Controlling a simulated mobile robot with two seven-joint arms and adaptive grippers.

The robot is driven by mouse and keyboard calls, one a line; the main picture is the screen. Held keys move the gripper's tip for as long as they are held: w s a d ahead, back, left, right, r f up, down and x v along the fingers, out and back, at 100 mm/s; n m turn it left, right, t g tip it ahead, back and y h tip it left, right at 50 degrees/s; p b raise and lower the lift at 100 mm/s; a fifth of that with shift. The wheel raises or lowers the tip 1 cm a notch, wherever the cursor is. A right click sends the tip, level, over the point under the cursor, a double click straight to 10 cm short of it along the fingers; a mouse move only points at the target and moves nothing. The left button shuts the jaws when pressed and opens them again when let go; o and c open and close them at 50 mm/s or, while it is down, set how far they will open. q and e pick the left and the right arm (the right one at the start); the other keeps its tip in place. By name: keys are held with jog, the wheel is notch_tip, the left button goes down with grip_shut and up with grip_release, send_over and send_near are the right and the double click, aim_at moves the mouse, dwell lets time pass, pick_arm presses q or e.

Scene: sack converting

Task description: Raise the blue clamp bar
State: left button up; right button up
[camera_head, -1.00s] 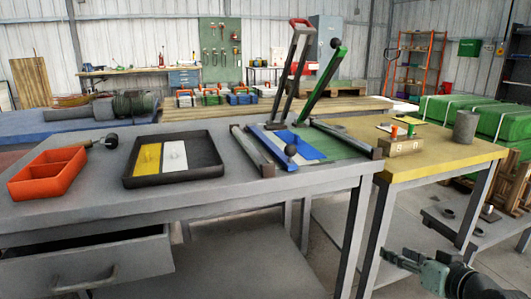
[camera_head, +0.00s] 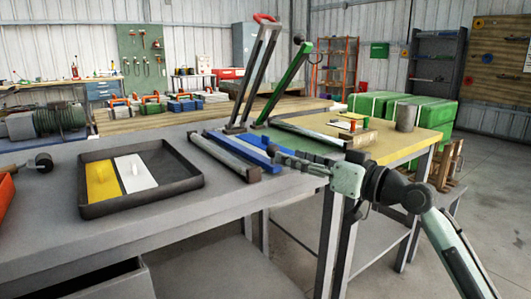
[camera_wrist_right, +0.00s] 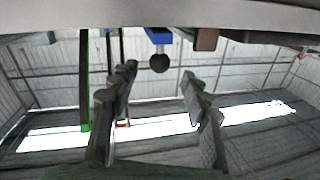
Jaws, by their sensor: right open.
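The blue clamp bar (camera_head: 238,143) lies low across the grey work table, beside the raised green bar (camera_head: 285,83). Its front end is partly hidden by my right gripper (camera_head: 280,157) in the head view. In the right wrist view the blue bar's end (camera_wrist_right: 159,36) hangs into the top of the picture with a black ball knob (camera_wrist_right: 159,63). My right gripper also shows there (camera_wrist_right: 160,76), its two fingers open and apart. The knob appears between the fingertips; I cannot tell whether they touch it. My left gripper is not in view.
A red-topped upright frame (camera_head: 255,75) stands behind the blue bar. A dark tray (camera_head: 185,185) with yellow and white pieces sits at left. A grey rail (camera_head: 226,158) lies beside the bar. A small block (camera_head: 357,137) stands at right.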

aim_at(273, 152)
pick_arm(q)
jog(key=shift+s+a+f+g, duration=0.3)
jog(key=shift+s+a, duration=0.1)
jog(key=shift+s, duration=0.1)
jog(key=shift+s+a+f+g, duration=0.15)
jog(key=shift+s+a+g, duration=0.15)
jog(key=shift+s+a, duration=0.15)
pick_arm(e)
jog(key=x, duration=0.6)
jog(key=shift+w+a, duration=0.15)
jog(key=shift+a, duration=0.05)
grip_shut()
